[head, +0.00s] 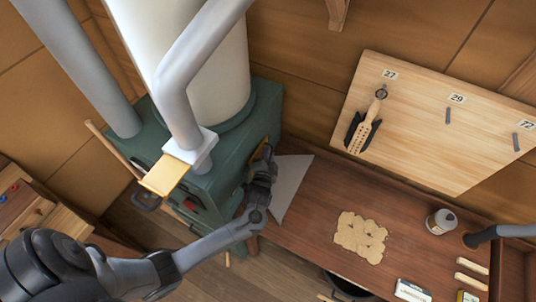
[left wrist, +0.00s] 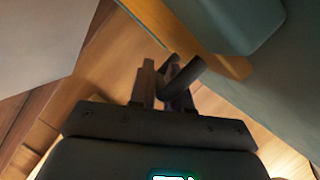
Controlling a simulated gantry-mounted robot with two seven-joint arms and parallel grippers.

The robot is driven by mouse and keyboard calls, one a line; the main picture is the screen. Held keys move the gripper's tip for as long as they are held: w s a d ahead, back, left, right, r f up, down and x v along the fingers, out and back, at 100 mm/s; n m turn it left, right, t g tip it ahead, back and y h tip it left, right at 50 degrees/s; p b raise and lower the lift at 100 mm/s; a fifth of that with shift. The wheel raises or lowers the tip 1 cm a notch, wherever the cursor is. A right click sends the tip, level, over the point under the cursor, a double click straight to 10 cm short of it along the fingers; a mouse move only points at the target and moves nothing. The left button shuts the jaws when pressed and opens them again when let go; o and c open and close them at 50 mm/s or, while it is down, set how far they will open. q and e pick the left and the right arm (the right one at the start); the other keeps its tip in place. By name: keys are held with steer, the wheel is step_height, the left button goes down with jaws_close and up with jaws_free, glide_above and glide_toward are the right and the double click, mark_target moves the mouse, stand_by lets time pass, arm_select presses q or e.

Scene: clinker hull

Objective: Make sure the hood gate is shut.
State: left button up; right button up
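The hood gate appears to be the white square fitting (head: 192,148) on the grey duct in the head view. A flat orange-yellow plate (head: 165,175) sticks out of its lower left side, well clear of the duct. My left gripper (head: 266,160) is away from it, at the right side of the green machine, by a yellow-edged part. In the left wrist view, the fingers of the left gripper (left wrist: 160,80) show a narrow gap. A dark rod-like piece (left wrist: 188,74) crosses by the right finger; I cannot tell whether it is gripped. My right gripper is not in view.
The green machine (head: 225,170) carries a white drum (head: 215,70).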

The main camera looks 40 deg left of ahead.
arm_select(q)
jaws_close()
steer(key=shift+f, duration=0.1)
step_height(320, 180, down, 4)
steer(key=b, duration=0.2)
steer(key=shift+f+b, duration=0.15)
steer(key=shift+b, duration=0.25)
steer(key=shift+o, duration=1.2)
jaws_free()
steer(key=shift+s, duration=0.1)
